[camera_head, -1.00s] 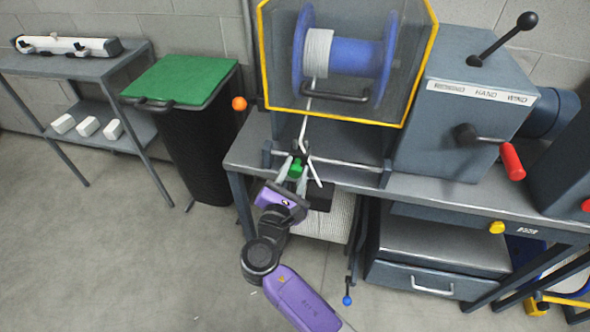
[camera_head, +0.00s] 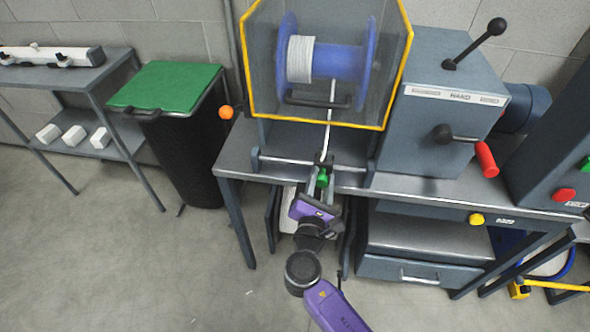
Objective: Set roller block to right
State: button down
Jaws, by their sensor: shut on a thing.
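The roller block (camera_head: 325,163) is a small dark block with a green grip (camera_head: 321,179). It sits on the guide rail (camera_head: 284,164) below the caged drum, a little right of the rail's middle. A pale line (camera_head: 329,120) runs from the drum down to the block. My gripper (camera_head: 320,187) reaches up from the front and is shut on the green grip; its fingertips are small in view. The blue drum (camera_head: 340,62) with white line wound at its left stands behind a yellow-edged clear guard (camera_head: 310,120).
A grey box with a black lever and a red-handled crank (camera_head: 487,158) stands right of the guard. An orange ball knob (camera_head: 226,112) is left of it. A green-lidded black bin (camera_head: 185,150) stands further left. The floor in front is clear.

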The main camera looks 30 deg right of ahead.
aim_at(338, 185)
jog(key=s+d, duration=0.2)
jog(key=d, duration=0.1)
jog(key=shift+s+d+f, duration=0.15)
jog(key=shift+s+d, duration=0.15)
jog(key=c, duration=1)
grip_release()
jog(key=shift+a, duration=0.1)
jog(key=v, duration=0.7)
jog(key=shift+s+a, duration=0.15)
jog(key=shift+s, duration=0.2)
